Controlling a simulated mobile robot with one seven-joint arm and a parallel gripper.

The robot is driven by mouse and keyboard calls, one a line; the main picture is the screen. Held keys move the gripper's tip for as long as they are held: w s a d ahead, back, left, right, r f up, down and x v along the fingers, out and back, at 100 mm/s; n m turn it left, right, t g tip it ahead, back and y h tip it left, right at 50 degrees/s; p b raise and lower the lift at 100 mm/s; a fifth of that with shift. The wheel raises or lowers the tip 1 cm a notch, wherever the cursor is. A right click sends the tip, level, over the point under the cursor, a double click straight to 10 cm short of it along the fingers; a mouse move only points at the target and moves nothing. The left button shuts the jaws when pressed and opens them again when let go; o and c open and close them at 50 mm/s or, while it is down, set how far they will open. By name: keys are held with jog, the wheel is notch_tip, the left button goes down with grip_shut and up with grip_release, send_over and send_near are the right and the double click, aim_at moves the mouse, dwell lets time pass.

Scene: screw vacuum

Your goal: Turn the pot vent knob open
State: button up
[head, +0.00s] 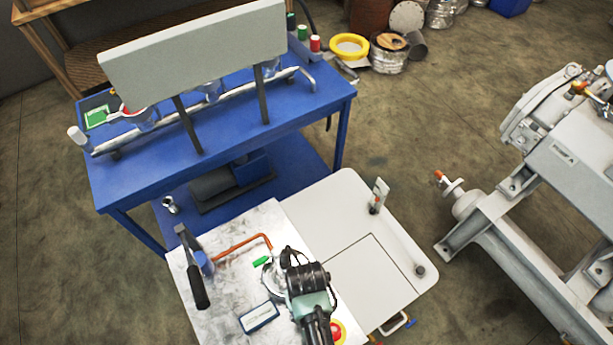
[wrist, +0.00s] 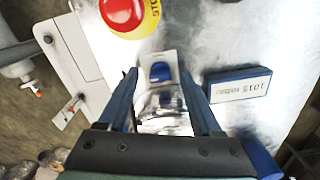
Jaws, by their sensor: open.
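I cannot tell for sure which part is the pot vent knob. A small orange-tipped fitting (head: 440,177) sticks out of the grey machine at the right of the head view. It also shows at the left edge of the wrist view (wrist: 37,91). My gripper (wrist: 160,76) is open, its two blue fingers apart and pointing down over a metal plate. Between them show a shiny silver piece (wrist: 164,102) and a white block with a blue face (wrist: 160,73); I see no grip on either. In the head view my arm's wrist hides the fingertips. The gripper is well away from the machine.
A blue bench (head: 200,150) with a pipe manifold (head: 215,105) and a grey panel (head: 195,50) stands at the back left. A labelled blue box (head: 259,316) and an orange bent rod (head: 243,243) lie on the metal plate. A clear floor gap (head: 430,110) separates bench and machine.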

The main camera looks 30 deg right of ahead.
notch_tip(320, 180, up, 12)
dwell(0.4)
jog(key=shift+r, duration=0.1)
dwell(0.3)
